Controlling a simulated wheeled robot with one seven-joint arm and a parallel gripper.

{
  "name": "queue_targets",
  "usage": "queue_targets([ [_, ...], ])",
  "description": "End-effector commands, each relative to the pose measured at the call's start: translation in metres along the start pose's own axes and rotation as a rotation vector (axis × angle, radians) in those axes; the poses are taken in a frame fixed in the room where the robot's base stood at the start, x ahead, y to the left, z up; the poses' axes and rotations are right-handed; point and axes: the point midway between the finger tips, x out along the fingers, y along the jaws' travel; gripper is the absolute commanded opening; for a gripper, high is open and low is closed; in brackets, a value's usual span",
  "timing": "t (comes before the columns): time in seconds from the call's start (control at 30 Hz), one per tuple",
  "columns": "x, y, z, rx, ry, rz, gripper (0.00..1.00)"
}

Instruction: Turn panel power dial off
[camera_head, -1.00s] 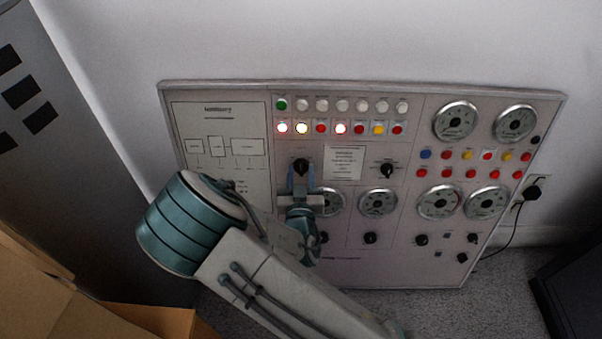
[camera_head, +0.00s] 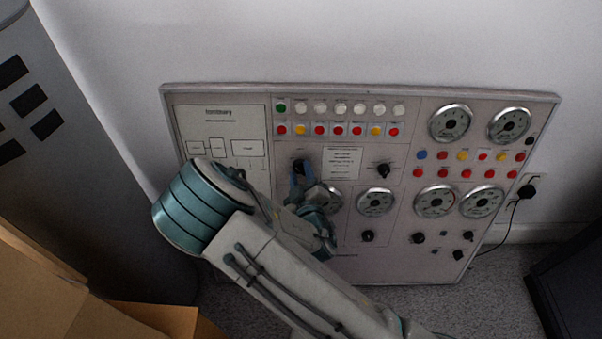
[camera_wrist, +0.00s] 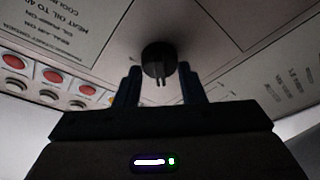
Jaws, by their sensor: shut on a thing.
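The control panel (camera_head: 235,182) leans against the wall, with rows of buttons, lamps and round gauges. The black power dial (camera_head: 298,166) sits in its upper left middle, below the lamp rows. My gripper (camera_head: 299,172) is at this dial, its fingers on either side of the knob. In the wrist view, the round black dial (camera_wrist: 158,58) shows between the fingertips of my gripper (camera_wrist: 160,76), which are shut on it. The lamps under the top button row look unlit. My wrist hides part of the panel below the dial.
A second black knob (camera_head: 383,171) is to the right of the dial, past a white label (camera_head: 342,163). A gauge (camera_head: 375,202) is below it. A black plug (camera_head: 527,191) is at right.

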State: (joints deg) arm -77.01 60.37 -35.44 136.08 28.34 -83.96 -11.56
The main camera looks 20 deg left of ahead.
Motion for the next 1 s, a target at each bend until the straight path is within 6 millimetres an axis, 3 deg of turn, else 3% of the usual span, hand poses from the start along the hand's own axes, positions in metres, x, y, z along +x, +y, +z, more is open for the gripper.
queue_targets([
  [0.57,0.0003,-0.0002,-0.0007,-0.029,0.002,-0.008,0.13],
  [0.6,0.0003,-0.0002,-0.0007,-0.029,0.002,-0.008,0.44],
  [0.67,0.0003,-0.0001,-0.0006,-0.029,0.002,-0.008,0.57],
  [1.0,-0.0014,0.0007,0.0009,-0.028,0.000,-0.007,0.57],
])
